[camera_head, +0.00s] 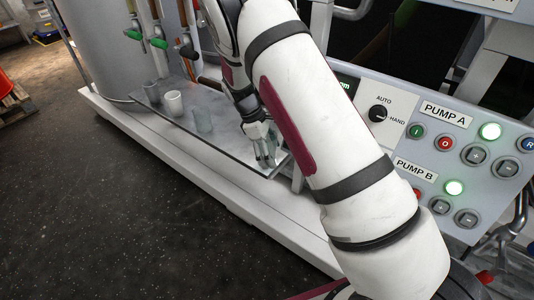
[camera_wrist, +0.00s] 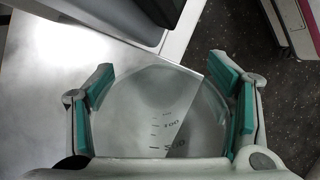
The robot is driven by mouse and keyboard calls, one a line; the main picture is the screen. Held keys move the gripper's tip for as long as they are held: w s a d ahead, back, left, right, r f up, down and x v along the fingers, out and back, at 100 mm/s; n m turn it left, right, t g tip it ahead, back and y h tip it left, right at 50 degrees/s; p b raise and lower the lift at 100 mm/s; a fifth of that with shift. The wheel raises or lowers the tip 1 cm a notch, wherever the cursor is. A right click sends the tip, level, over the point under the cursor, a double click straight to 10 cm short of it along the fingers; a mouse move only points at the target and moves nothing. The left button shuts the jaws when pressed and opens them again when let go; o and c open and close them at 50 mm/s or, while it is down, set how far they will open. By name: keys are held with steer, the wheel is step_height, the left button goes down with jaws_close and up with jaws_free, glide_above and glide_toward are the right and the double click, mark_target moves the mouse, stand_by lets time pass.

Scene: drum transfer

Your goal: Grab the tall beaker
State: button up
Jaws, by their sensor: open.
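A clear glass beaker (camera_wrist: 160,118) with dark graduation marks, one reading 100, fills the space between my fingers in the wrist view. My gripper (camera_wrist: 168,98) is open, with teal pads on both sides of the beaker. Whether the pads touch the glass is unclear. Another clear beaker (camera_head: 203,121) stands to the left on the shelf. The beaker's height is hard to judge from above.
A white cup (camera_head: 174,103) and a grey cup (camera_head: 151,89) stand farther left on the shelf. Valves with green handles (camera_head: 158,43) hang behind them. A pump control panel (camera_head: 450,145) is at the right. The dark floor in front is clear.

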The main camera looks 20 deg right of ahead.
steer(key=c, duration=1.1)
steer(key=shift+r, duration=0.15)
